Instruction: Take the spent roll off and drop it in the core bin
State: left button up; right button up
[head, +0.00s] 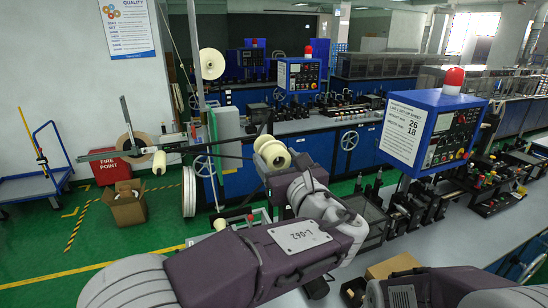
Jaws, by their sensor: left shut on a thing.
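My left gripper (277,163) is shut on a small cream spool (270,148), which I take to be the spent roll. It is held up in front of the blue machine bench, clear of the floor. The fingers are partly hidden by the spool and my wrist. An open cardboard box (126,211) stands on the green floor at the left, apart from the gripper; it may be the core bin, but no label is readable. My right arm shows only in part at the bottom right, and its gripper is out of view.
A dark payoff arm (105,154) with a brown ring-shaped roll (134,143) and a cream roller (159,162) reaches out left of the spool. A cream disc (212,64) is mounted on a pole. A blue control box (432,130) stands at the right. A cart (35,184) stands far left.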

pick_arm(q)
jog(key=shift+v, duration=2.75)
